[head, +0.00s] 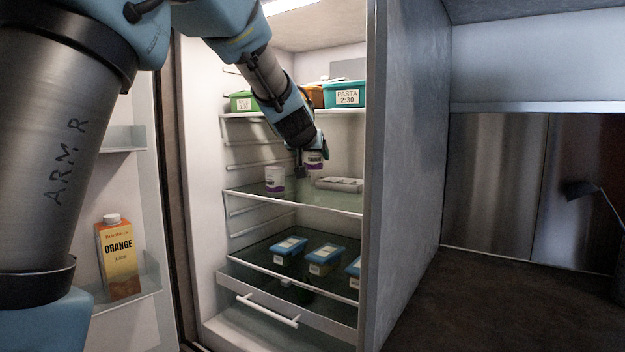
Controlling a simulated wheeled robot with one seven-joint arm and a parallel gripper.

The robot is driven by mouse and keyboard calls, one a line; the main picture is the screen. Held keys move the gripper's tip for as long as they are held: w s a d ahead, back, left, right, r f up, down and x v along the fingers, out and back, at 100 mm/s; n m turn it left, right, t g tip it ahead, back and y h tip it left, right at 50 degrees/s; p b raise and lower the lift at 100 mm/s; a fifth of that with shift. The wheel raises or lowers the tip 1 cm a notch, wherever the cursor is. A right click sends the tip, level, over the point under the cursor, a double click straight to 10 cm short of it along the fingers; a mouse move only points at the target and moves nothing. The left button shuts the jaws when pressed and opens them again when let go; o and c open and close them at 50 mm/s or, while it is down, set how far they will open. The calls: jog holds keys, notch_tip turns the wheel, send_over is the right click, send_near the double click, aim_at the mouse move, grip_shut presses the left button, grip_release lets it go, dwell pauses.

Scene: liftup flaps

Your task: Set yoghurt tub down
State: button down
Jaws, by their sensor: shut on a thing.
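A yoghurt tub (314,160), white and purple, is at my gripper (306,165) inside the open fridge. My gripper is shut on it, above the middle shelf (298,200). The fingers are small and partly hidden by the wrist, and I cannot tell whether the tub's base touches the shelf. A second white and purple tub (275,179) stands on the same shelf to the left of my gripper.
A grey egg-carton-like tray (340,184) lies right on the middle shelf. The upper shelf holds a teal pasta box (344,94) and a green box (243,101). Blue-lidded containers (290,249) stand below. An orange juice carton (119,257) stands in the door.

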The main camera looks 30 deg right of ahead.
jog(key=f+b, duration=0.2)
jog(key=f, duration=0.1)
jog(key=f+b, duration=0.1)
jog(key=f, duration=0.2)
jog(key=shift+a+f+b, duration=0.2)
jog(key=shift+f+b, duration=0.15)
jog(key=shift+f, duration=0.05)
jog(key=shift+d, duration=0.2)
jog(key=shift+f, duration=0.15)
grip_release()
